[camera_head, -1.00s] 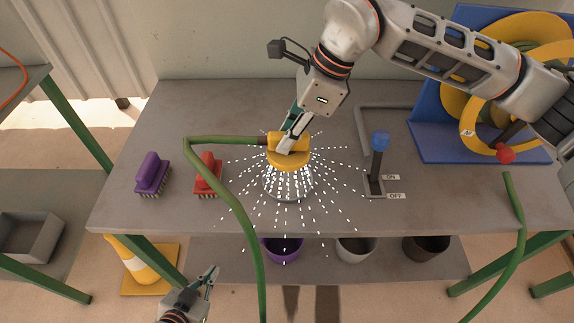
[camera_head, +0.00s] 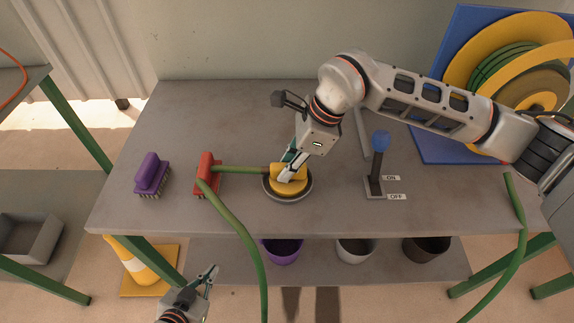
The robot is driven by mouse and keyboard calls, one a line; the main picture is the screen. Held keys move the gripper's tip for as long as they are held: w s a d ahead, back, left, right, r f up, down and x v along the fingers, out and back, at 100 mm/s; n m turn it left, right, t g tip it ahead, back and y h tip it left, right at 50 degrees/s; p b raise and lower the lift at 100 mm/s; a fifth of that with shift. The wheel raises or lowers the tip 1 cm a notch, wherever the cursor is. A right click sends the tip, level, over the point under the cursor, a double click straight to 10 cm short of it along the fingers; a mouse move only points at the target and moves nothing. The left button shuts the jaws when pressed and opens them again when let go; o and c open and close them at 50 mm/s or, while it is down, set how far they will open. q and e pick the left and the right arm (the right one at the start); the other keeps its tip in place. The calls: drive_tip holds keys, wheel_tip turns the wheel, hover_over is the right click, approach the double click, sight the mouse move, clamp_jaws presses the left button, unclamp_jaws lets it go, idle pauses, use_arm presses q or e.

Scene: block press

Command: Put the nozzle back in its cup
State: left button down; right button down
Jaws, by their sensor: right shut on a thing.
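The yellow nozzle (camera_head: 284,191), on the end of the green hose (camera_head: 238,215), is face down at the round grey cup (camera_head: 304,194) on the table. The cup's rim shows around it; whether the nozzle rests on the bottom is hidden. My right gripper (camera_head: 289,174) comes from above and is shut on the nozzle. No spray shows. My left gripper (camera_head: 209,274) is empty and open, low in front of the table.
A purple brush (camera_head: 151,173) and a red brush (camera_head: 208,172) stand on the table (camera_head: 220,105), left of the cup; the hose passes by the red one. A blue hose-reel stand (camera_head: 430,134) is at the right. Several buckets (camera_head: 355,250) stand on the shelf below.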

drive_tip(key=c, duration=1.9)
unclamp_jaws()
drive_tip(key=shift+f, duration=0.15)
drive_tip(key=shift+d+r, duration=0.1)
drive_tip(key=shift+r, duration=0.35)
drive_tip(key=v, duration=1.1)
drive_tip(key=shift+r, duration=0.2)
drive_tip(key=shift+s+d, duration=0.1)
